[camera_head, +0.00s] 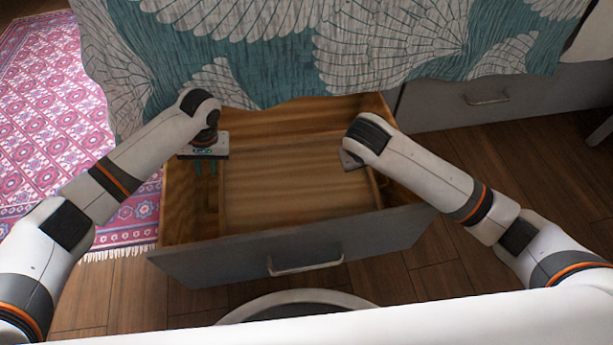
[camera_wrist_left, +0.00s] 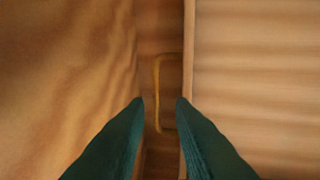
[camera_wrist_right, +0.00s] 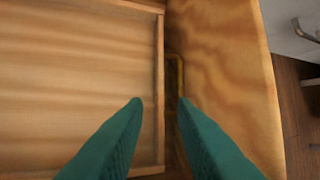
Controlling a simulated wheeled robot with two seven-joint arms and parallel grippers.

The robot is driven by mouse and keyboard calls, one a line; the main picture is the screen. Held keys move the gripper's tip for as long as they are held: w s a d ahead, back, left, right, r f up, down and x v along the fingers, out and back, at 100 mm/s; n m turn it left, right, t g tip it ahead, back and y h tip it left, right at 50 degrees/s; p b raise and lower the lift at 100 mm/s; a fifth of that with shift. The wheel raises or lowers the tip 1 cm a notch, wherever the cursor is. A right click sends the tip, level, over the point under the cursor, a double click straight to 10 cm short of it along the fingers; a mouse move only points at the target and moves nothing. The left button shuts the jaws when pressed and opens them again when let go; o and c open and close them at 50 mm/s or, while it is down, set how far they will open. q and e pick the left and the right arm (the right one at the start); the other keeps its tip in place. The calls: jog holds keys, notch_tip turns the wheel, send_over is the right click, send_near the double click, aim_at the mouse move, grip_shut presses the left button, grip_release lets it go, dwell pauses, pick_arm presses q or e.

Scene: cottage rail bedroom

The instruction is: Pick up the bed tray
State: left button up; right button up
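The bed tray (camera_head: 290,185) is a flat wooden tray with a low rim. It lies inside the open drawer. Its left end shows in the left wrist view (camera_wrist_left: 250,90), with a thin looped handle (camera_wrist_left: 157,95). Its right end shows in the right wrist view (camera_wrist_right: 80,90), with a similar handle (camera_wrist_right: 178,80) partly hidden by a finger. My left gripper (camera_head: 205,168) points down at the tray's left end, open, its teal fingers on either side of the handle in view. My right gripper (camera_wrist_right: 160,102) is open over the tray's right rim; the forearm hides its fingers in the head view.
The wooden drawer (camera_head: 175,205) is pulled out under a bed with a teal patterned cover (camera_head: 290,50). Its walls stand close beside both grippers. A closed drawer (camera_head: 450,105) is at right. A pink rug (camera_head: 45,130) lies at left; wooden floor (camera_head: 450,250) is clear at right.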

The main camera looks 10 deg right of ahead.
aim_at(207, 188)
pick_arm(q)
jog(key=shift+s+a+r, duration=0.1)
jog(key=shift+a, duration=0.1)
pick_arm(e)
jog(key=shift+r, duration=0.1)
